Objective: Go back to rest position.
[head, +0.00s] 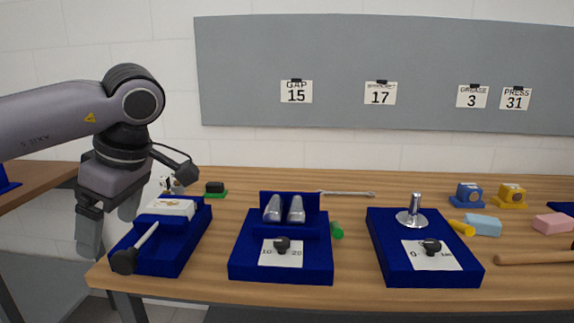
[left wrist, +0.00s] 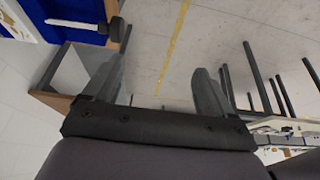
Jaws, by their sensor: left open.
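My left gripper (head: 92,238) hangs pointing down at the left end of the table, beside the left blue fixture (head: 165,262). In the left wrist view its two fingers (left wrist: 158,82) are spread apart with nothing between them, over the floor past the table edge. The left fixture holds a white block (head: 166,208) and has a lever with a black knob (head: 124,261) at its front left. The gripper is apart from this knob, which also shows in the left wrist view (left wrist: 116,29). My right gripper is not in view.
A middle blue fixture (head: 242,262) holds two metal pieces (head: 284,209). A right blue fixture (head: 392,262) carries a metal post (head: 416,207). A wrench (head: 345,193), blue block (head: 482,225) and pink block (head: 553,223) lie on the wooden table (head: 350,293). A grey board (head: 400,60) hangs behind.

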